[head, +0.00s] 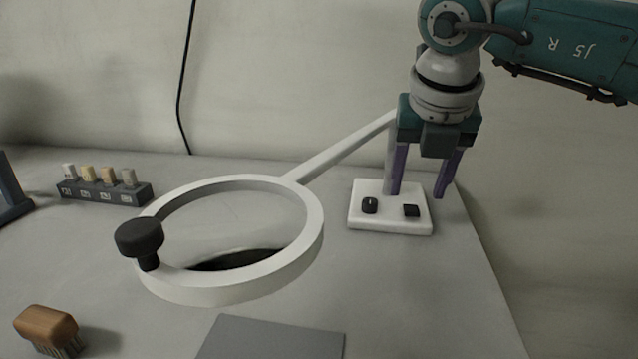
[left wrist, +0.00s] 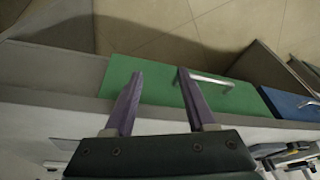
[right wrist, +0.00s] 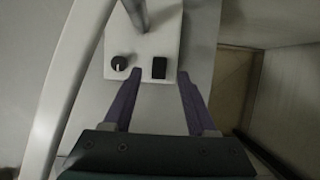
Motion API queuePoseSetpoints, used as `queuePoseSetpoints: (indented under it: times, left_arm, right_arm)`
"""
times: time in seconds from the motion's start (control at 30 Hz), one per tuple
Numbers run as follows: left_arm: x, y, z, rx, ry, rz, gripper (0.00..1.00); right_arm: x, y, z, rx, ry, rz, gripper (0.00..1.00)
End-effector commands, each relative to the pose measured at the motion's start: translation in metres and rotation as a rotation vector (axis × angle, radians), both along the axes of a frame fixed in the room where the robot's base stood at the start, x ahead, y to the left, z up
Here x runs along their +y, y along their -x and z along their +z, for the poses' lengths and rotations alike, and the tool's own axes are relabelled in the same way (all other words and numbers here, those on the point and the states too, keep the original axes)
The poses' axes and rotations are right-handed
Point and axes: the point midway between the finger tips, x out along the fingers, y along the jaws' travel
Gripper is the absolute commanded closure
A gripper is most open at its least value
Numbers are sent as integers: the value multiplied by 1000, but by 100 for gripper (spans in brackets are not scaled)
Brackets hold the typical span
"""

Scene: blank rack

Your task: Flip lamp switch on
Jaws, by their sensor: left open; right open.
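The lamp has a white base (head: 390,222) at the right of the table and a large white ring head (head: 312,235) on a slanted arm. The base carries a round black knob (head: 370,205) and a square black switch (head: 411,210); in the right wrist view the knob (right wrist: 118,63) has a white mark and the switch (right wrist: 159,67) is rectangular. My right gripper (head: 418,193) is open, pointing down over the base, its purple fingers apart. In the right wrist view the switch lies between and just ahead of the fingertips. My left gripper (left wrist: 160,72) is open and empty, away from the lamp.
A dark rack with several small pegs (head: 104,193) stands at the back left. A wooden brush (head: 46,325) lies at the front left, and a grey flat plate (head: 270,340) at the front. Green (left wrist: 155,90) and blue (left wrist: 290,104) drawer fronts show in the left wrist view.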

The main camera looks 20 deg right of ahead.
Motion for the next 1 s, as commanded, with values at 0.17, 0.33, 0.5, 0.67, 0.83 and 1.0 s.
queuePoseSetpoints:
  times: [0.17,0.33,0.5,0.67,0.83,1.0]
  left_arm:
    - [0,0,-7,-1,1,1,44]
    - [0,-1,-8,-2,0,0,44]
    - [0,-2,-7,-4,-2,-1,44]
    - [2,-2,-7,-5,-7,-4,44]
    - [3,-2,-7,-5,-10,-6,44]
    - [3,-2,-7,-6,-11,-6,44]
  right_arm:
    - [-5,-8,-24,1,-1,-1,43]
    - [-6,-10,-30,-1,-1,3,43]
    - [-6,-11,-30,-1,0,3,43]
    - [-6,-11,-30,-1,0,3,56]
    - [-6,-10,-30,-1,0,1,75]
    - [-6,-10,-29,-1,0,1,94]
